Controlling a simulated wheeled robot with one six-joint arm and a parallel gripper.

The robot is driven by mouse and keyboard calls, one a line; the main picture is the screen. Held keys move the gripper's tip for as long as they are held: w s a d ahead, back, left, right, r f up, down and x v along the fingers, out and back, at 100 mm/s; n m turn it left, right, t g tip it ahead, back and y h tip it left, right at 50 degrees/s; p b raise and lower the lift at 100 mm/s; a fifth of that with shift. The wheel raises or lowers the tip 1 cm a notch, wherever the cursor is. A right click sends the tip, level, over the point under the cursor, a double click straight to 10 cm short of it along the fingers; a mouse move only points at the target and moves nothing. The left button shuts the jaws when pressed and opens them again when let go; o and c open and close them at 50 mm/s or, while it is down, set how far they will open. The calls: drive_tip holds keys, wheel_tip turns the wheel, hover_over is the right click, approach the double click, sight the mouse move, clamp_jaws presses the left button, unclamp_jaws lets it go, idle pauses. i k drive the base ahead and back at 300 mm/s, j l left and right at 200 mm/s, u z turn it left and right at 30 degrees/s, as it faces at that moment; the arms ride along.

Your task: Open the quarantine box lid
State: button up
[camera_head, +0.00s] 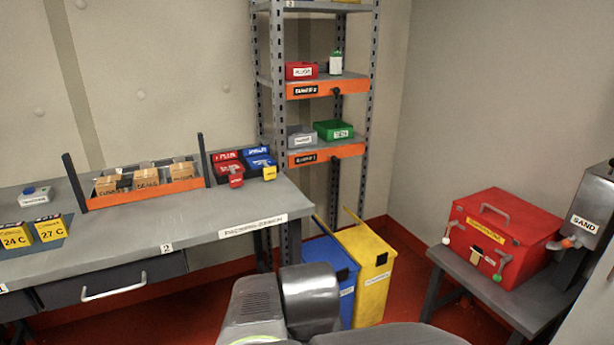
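A red box (517,260), which I take to be the quarantine box, stands on a small grey table (468,271) at the right. Its lid (524,220) looks shut. A grey bar handle (494,208) lies across the lid's top. A yellow label (485,231) with unreadable text is on the front. My gripper is not in view; only grey arm links show at the bottom middle, apart from the box.
A grey dispenser marked SAND (586,222) stands close to the box's right side. Yellow (366,262) and blue (326,258) bins stand left of the small table. A long workbench (240,207) and a shelf rack (276,110) are further left. Red floor lies between bins and table.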

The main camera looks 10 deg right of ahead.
sight(528, 224)
drive_tip(key=z, duration=1.65)
